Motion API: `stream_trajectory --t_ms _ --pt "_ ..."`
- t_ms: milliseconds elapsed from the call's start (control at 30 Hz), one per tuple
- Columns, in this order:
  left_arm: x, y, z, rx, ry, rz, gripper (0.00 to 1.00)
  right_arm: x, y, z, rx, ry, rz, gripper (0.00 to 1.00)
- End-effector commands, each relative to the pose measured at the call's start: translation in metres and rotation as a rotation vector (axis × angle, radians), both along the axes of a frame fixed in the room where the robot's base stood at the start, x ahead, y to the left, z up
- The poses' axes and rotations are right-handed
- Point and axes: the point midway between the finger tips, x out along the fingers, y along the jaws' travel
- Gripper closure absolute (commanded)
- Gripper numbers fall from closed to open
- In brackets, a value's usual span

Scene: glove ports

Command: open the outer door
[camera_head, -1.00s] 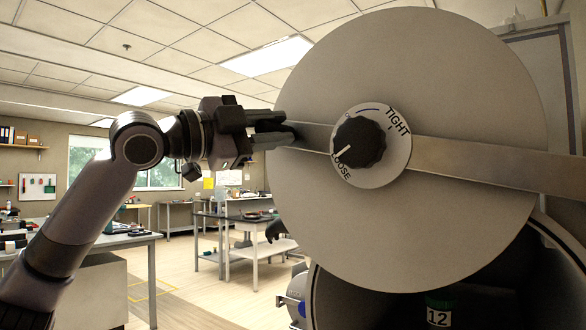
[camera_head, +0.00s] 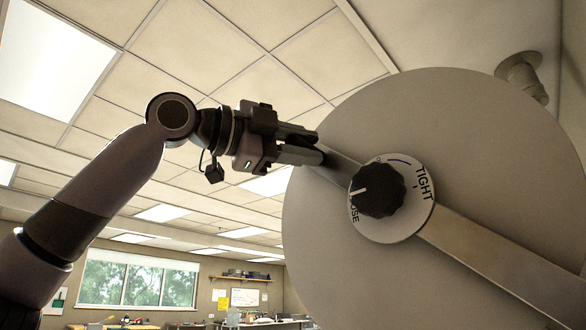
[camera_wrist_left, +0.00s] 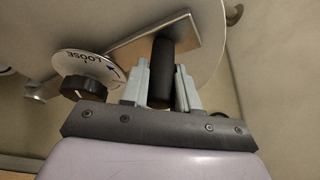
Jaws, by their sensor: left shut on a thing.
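The outer door (camera_head: 470,130) is a large grey disc filling the right of the head view. A flat metal bar (camera_head: 480,265) crosses it, sloping down to the right. At its middle is a black knob (camera_head: 377,189) on a white dial marked TIGHT and LOOSE; part of the LOOSE label is hidden. My left gripper (camera_head: 320,147) is at the bar's upper left end, by the disc's edge. In the left wrist view its fingers are shut around a black cylindrical grip (camera_wrist_left: 161,62) at the bar's end, with the knob (camera_wrist_left: 80,88) to the left. My right gripper is out of view.
A pipe-like fitting (camera_head: 524,75) shows above the disc at upper right. The ceiling fills much of the background. A window (camera_head: 140,278) and a shelf (camera_head: 240,277) are on the far wall, with benches low down.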

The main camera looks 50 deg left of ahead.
Motion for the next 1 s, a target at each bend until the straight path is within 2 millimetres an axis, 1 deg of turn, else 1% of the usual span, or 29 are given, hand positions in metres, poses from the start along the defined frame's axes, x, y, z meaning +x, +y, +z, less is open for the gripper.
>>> stream_trajectory --t_ms 67,200,633,667,700,1000 --pt "0.0011 -0.0022 0.0057 -0.004 -0.004 0.002 1.0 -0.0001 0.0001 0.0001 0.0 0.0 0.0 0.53" --pt "0.0018 -0.005 0.0097 -0.006 -0.004 0.001 1.0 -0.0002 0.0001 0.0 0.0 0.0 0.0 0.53" --pt "0.002 -0.0053 0.011 -0.008 -0.005 0.001 1.0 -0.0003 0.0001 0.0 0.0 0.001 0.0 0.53" --pt "0.002 -0.0052 0.0111 -0.007 -0.005 0.003 0.61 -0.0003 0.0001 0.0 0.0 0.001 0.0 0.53" --pt "0.002 -0.0052 0.011 -0.007 -0.005 0.003 0.48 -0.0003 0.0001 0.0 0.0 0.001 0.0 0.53" --pt "0.0006 -0.0063 0.0105 -0.004 -0.003 0.0 0.47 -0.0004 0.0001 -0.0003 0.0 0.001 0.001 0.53"
